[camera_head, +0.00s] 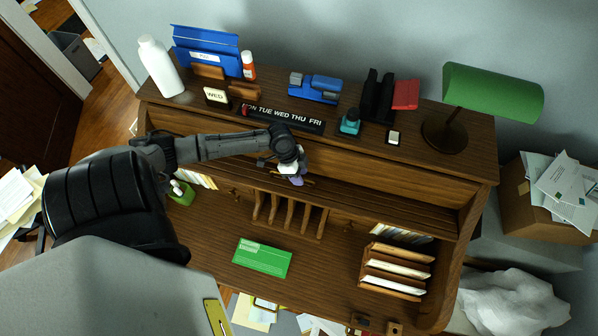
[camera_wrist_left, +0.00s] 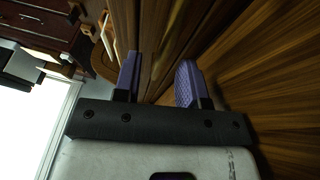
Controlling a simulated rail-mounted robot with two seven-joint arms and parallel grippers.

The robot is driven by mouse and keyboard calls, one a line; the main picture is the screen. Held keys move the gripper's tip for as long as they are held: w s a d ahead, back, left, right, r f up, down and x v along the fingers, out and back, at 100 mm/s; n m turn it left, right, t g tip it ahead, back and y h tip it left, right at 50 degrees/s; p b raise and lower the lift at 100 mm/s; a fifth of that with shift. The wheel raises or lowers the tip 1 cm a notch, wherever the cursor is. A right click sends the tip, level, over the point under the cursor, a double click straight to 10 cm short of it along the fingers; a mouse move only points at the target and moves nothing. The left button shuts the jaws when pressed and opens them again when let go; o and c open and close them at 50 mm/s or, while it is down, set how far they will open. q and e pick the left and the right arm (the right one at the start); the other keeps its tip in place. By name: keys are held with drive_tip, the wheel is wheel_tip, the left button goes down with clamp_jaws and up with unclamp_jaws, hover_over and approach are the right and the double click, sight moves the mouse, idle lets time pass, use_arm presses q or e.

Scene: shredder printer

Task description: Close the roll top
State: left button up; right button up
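The wooden desk (camera_head: 215,225) has its roll top raised, with the writing surface and cubbies exposed. The roll top's wooden front band (camera_head: 380,178) runs across the desk below the top shelf. My left gripper (camera_head: 291,180) is at the middle of this band, near its lower edge, and hides part of it. In the left wrist view its two purple fingers (camera_wrist_left: 158,82) are apart, with wood close behind them and nothing seen between them. I cannot tell whether they touch the roll top. My right gripper is in neither view.
A green card (camera_head: 262,258) lies on the writing surface, with a letter rack (camera_head: 396,270) to its right. A white bottle (camera_head: 160,65), a blue stapler (camera_head: 315,87) and a green lamp (camera_head: 490,92) stand on the desk top. A box of papers (camera_head: 545,205) is at the right.

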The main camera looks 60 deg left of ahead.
use_arm(q)
drive_tip(key=shift+c, duration=0.4)
clamp_jaws()
drive_tip(key=shift+d+r, duration=0.1)
